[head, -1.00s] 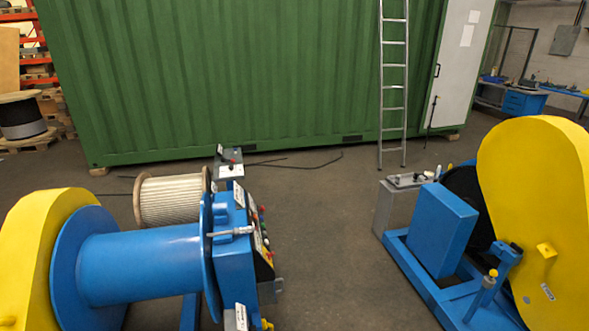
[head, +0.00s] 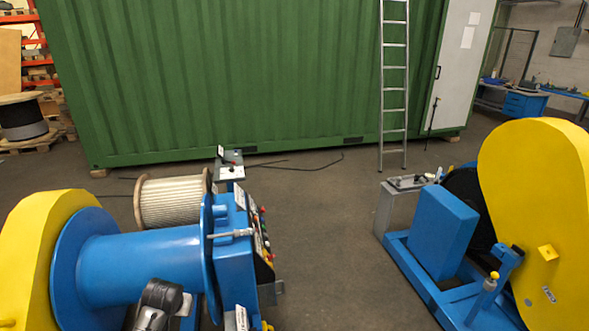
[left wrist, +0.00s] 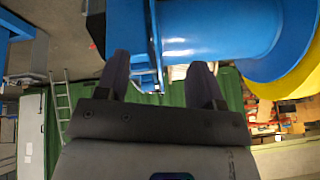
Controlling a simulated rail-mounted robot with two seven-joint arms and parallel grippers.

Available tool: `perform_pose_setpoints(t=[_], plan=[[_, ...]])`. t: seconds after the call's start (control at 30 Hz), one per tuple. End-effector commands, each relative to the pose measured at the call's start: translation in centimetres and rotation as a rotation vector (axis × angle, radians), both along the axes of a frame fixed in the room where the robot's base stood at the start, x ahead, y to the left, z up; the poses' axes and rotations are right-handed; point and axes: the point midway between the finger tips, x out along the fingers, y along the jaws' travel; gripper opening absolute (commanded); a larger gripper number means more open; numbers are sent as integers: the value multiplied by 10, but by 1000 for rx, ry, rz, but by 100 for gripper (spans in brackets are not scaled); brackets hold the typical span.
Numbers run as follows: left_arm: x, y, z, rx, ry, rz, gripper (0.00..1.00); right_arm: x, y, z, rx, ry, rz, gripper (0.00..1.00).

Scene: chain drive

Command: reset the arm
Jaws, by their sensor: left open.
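My left gripper (left wrist: 163,80) shows in the left wrist view with its two dark fingers apart and nothing seen between them. The blue drum (left wrist: 215,25) of the winch fills the upper right beyond the fingers. In the head view, a dark grey part of my left arm (head: 158,302) stands at the lower left, in front of the blue drum (head: 140,262); the fingers cannot be made out there. My right gripper is in neither view.
The blue control box (head: 235,255) stands right of the drum, with a rope reel (head: 172,201) behind it. A yellow guard (head: 535,210) with a blue frame stands at the right. A green container (head: 240,80) and ladder (head: 394,90) are behind. Floor between the machines is clear.

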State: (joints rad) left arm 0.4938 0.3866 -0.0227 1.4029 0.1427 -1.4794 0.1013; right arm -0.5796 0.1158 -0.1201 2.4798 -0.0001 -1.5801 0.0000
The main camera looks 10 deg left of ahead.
Motion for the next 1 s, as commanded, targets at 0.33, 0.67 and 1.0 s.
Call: perform_pose_setpoints(t=[0.33,0.67,1.0], plan=[[-93,-126,64,120,-212,-295,62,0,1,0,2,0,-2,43],[-249,-205,41,-14,-222,-394,62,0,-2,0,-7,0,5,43],[-352,-222,-36,-125,50,-370,62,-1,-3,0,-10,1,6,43]])
